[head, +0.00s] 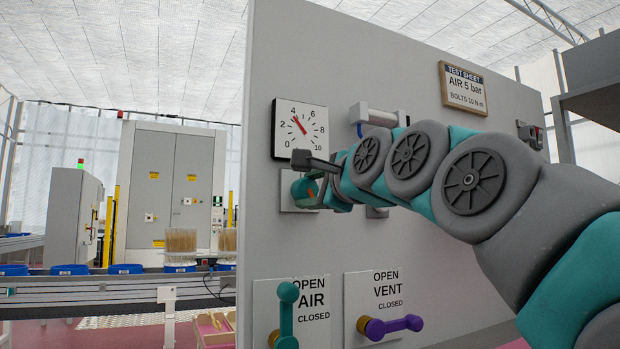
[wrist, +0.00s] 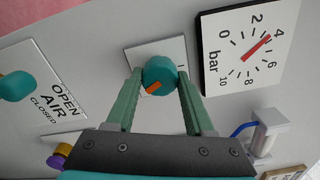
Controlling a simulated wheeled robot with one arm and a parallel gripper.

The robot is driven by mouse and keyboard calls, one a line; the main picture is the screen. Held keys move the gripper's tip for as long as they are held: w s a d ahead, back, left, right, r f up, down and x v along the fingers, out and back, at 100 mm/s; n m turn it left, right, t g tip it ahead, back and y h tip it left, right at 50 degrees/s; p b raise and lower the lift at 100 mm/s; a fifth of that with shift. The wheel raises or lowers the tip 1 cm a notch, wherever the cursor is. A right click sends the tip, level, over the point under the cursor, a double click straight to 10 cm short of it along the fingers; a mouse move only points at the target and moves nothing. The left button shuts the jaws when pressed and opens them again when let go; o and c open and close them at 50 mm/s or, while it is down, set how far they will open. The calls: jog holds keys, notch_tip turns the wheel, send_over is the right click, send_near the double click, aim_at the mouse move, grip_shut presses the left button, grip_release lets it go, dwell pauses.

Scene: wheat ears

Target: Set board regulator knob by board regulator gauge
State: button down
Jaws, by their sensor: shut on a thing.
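The teal regulator knob (wrist: 160,70) with an orange mark sits on a pale plate on the grey board. My gripper (wrist: 160,80) has one finger on each side of it and is shut on it. In the head view the knob (head: 301,190) is partly hidden by my gripper (head: 312,176). The white square gauge (head: 300,130) is just above the knob, scaled 0 to 10. Its red needle points at about 4. The gauge also shows in the wrist view (wrist: 248,48), marked bar, with the needle near 4.
A test sheet (head: 462,89) on the board reads AIR 5 bar. Below, the teal air lever (head: 287,315) stands upright and the purple vent lever (head: 395,327) lies horizontal. A grey cylinder fitting (head: 378,115) sticks out right of the gauge, close to my arm.

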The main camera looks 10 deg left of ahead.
jog(key=shift+m+p, duration=0.3)
jog(key=shift+m, duration=0.2)
jog(key=shift+f, duration=0.1)
jog(key=shift+c, duration=1.4)
grip_release()
jog(key=v, duration=0.7)
jog(key=shift+s+d+b, duration=0.25)
jog(key=shift+s+b, duration=0.05)
jog(key=shift+b, duration=0.1)
